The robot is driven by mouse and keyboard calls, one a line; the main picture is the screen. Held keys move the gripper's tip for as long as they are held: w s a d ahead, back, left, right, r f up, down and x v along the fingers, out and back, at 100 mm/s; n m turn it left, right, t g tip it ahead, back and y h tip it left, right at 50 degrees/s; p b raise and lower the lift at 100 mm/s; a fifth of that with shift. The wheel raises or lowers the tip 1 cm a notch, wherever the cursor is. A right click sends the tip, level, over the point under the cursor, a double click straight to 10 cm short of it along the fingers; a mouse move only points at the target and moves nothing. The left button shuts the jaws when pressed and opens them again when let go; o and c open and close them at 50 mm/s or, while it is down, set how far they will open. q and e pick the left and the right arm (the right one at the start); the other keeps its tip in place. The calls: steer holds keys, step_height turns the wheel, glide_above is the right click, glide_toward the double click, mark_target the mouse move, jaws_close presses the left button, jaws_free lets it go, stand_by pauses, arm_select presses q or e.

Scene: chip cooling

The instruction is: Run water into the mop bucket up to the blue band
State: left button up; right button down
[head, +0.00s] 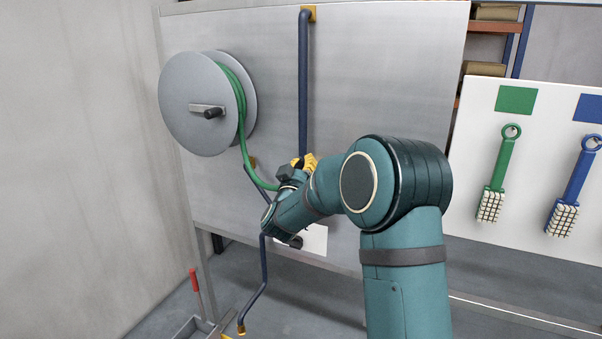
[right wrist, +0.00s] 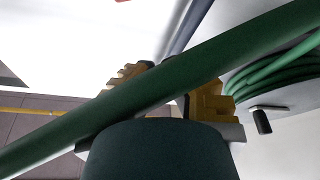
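My right gripper (head: 303,162) has yellow fingers and is in front of the grey panel, near the lower part of a dark blue vertical pipe. In the right wrist view (right wrist: 170,88) its fingers stand apart, with nothing clearly held between them. A green hose (head: 246,150) hangs from the reel down to my right wrist. In the right wrist view the hose (right wrist: 150,90) crosses close to the camera, partly hiding the fingers. The dark blue pipe (head: 304,80) also shows beyond the fingers (right wrist: 190,25). No mop bucket with a blue band is recognisable. My left gripper is out of view.
The hose reel (head: 180,105) is on the panel's left. A bent blue pipe (head: 264,265) with a yellow end hangs lower down. A white card (head: 315,240) and dark knob (head: 296,242) are below my wrist. Green (head: 498,175) and blue (head: 575,180) brushes hang right. A red handle (head: 194,280) stands lower left.

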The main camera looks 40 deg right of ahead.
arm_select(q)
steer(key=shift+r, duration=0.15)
arm_select(e)
steer(key=d+f, duration=0.1)
steer(key=d, duration=0.1)
steer(key=d+f, duration=0.1)
steer(key=shift+w+d+f, duration=0.3)
steer(key=shift+w+d, duration=0.1)
arm_select(q)
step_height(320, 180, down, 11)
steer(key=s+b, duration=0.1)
steer(key=b, duration=1)
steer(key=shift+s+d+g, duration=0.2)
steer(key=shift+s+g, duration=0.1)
arm_select(e)
steer(key=f+m+g, duration=0.1)
steer(key=m, duration=0.1)
steer(key=s+f+m+g+h, duration=0.1)
steer(key=m, duration=0.2)
steer(key=s+d+f+m+h, duration=0.1)
steer(key=f+m, duration=0.1)
steer(key=shift+m+g, duration=0.3)
steer(key=shift+g, duration=0.1)
